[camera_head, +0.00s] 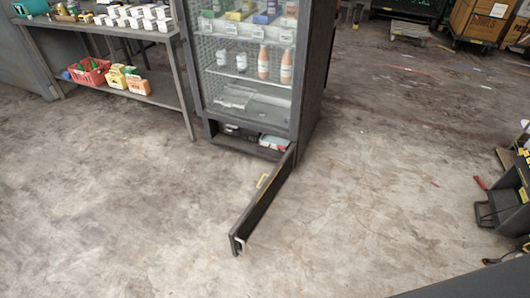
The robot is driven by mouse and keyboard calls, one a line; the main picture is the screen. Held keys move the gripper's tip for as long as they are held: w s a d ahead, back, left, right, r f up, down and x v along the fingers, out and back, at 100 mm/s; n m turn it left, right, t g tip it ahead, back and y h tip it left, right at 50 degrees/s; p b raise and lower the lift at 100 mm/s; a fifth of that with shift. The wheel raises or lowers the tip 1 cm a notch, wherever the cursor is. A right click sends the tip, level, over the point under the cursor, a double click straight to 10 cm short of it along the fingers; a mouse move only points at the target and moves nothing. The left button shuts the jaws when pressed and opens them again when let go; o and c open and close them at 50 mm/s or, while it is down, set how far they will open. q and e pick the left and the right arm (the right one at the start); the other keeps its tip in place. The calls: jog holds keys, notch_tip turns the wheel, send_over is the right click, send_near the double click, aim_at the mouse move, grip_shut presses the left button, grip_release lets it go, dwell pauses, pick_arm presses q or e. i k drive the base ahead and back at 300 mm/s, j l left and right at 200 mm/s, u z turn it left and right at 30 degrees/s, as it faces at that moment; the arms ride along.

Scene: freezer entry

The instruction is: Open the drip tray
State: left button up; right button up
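A tall dark cabinet (316,75) with a glass front stands at the top centre, with bottles and boxes on its shelves. At its base is an open low compartment (232,142) with dark items and a red-and-white item inside. A long dark panel (262,208) stands out from the compartment's right side, swung wide over the floor towards me. I cannot tell a separate drip tray from this panel. Neither of my grippers is in view.
A metal table (100,30) with white tubs stands at the left; its lower shelf holds a red basket (88,72) and cartons. Dark equipment (508,200) stands at the right edge. Cardboard boxes (482,18) are at the top right. The floor around the panel is clear.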

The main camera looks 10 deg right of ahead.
aim_at(277, 139)
jog(key=k, duration=0.9)
jog(key=k+z, duration=0.2)
jog(key=z, duration=2.55)
jog(key=k+j, duration=0.1)
jog(key=j, duration=1.1)
jog(key=k+j, duration=0.15)
jog(key=j, duration=1.05)
jog(key=k+j, duration=0.15)
jog(key=j, duration=0.45)
jog(key=k+j, duration=0.1)
jog(key=j, duration=0.55)
